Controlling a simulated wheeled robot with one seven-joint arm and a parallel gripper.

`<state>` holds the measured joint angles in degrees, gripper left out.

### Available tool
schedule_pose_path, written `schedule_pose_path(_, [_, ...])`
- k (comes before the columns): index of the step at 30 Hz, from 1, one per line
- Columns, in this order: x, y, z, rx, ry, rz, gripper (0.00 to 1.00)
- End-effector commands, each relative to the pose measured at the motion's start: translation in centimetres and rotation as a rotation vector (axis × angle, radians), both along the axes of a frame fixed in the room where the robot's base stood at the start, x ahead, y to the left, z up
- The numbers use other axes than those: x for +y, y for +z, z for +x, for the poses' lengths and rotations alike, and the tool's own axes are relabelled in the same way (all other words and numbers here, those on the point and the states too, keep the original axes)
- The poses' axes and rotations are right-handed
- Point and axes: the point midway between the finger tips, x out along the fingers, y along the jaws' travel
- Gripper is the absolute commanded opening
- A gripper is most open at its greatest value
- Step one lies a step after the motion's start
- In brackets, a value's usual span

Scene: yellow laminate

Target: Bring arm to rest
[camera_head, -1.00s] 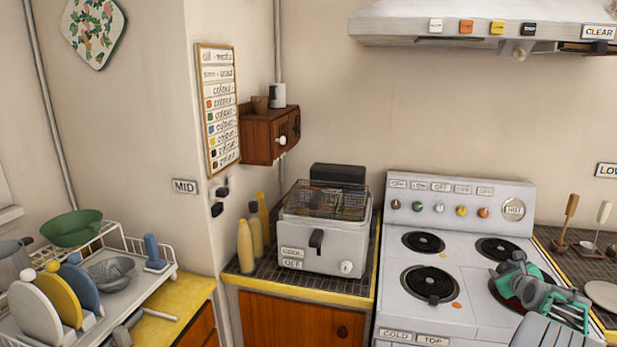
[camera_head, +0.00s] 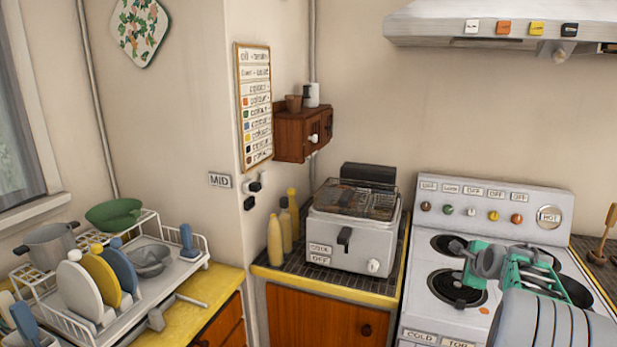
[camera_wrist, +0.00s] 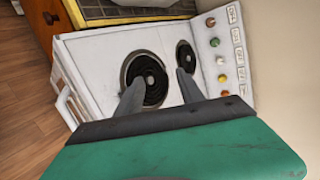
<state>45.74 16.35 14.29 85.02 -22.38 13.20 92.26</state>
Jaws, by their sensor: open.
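My gripper (camera_wrist: 160,92) is over the white stove (camera_head: 410,318) in the wrist view. Its two grey fingers stand apart with nothing between them. In the head view my green and grey gripper (camera_head: 476,262) is at the lower right, in front of the cooktop. It hides part of the right-hand burners. A front burner (camera_wrist: 145,78) shows beyond one finger in the wrist view, and a second burner (camera_wrist: 186,57) lies near the other finger. I cannot tell how high the gripper is above the cooktop.
A white fryer (camera_head: 350,240) stands on the tiled counter left of the stove, with bottles (camera_head: 275,240) beside it. A dish rack (camera_head: 160,262) with plates is at the left. A range hood (camera_head: 500,25) hangs above the stove. A small wooden cabinet (camera_head: 297,135) is on the wall.

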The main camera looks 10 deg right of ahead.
Motion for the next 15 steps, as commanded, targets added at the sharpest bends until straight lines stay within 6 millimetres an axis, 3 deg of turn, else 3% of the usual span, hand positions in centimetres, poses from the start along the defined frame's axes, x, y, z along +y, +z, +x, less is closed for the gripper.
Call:
schedule_pose_path(1, [3.9,0.9,0.2,0.053,0.096,-0.065,0.45])
schedule_pose_path(3, [9.3,1.5,-0.4,0.144,0.248,-0.176,0.45])
schedule_pose_path(8, [20.9,1.9,-4.5,0.332,0.625,-0.429,0.45])
schedule_pose_path(12, [29.7,1.1,-10.7,0.467,0.992,-0.652,0.45])
schedule_pose_path(15, [34.7,0.0,-16.2,0.539,1.27,-0.811,0.45])
